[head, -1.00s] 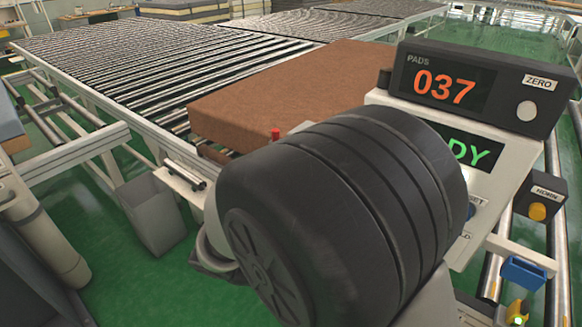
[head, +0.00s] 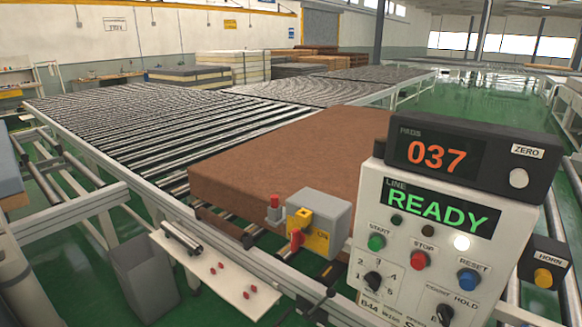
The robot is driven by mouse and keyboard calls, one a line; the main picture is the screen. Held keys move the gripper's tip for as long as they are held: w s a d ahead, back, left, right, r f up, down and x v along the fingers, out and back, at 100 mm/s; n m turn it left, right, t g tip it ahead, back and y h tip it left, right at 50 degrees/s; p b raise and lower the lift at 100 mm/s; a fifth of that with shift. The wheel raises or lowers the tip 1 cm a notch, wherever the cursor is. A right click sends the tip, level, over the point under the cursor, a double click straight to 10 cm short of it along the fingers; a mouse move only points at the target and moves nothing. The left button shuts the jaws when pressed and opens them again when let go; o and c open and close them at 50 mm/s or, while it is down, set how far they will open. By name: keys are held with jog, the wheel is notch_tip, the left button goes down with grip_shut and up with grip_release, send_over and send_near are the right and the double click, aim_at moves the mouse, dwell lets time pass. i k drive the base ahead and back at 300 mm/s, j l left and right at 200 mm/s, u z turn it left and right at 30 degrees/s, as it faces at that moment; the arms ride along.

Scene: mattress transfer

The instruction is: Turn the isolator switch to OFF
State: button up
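The isolator switch (head: 326,212) is a grey box with a yellow plate at the end of the roller conveyor, left of the control panel. A red handle (head: 296,239) sticks out at its lower left. A label on the yellow plate seems to read ON. The picture is too small to tell the handle's exact angle. My gripper is not in view, and nothing of mine covers the switch.
The control panel (head: 508,226) shows READY and 037. A brown mattress (head: 275,160) lies on the rollers behind the switch. A white shelf (head: 205,272) with small red pieces and a grey bin (head: 143,278) stand at left.

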aim_at(297, 238)
jog(key=i+u, duration=0.5)
jog(key=u, duration=1.1)
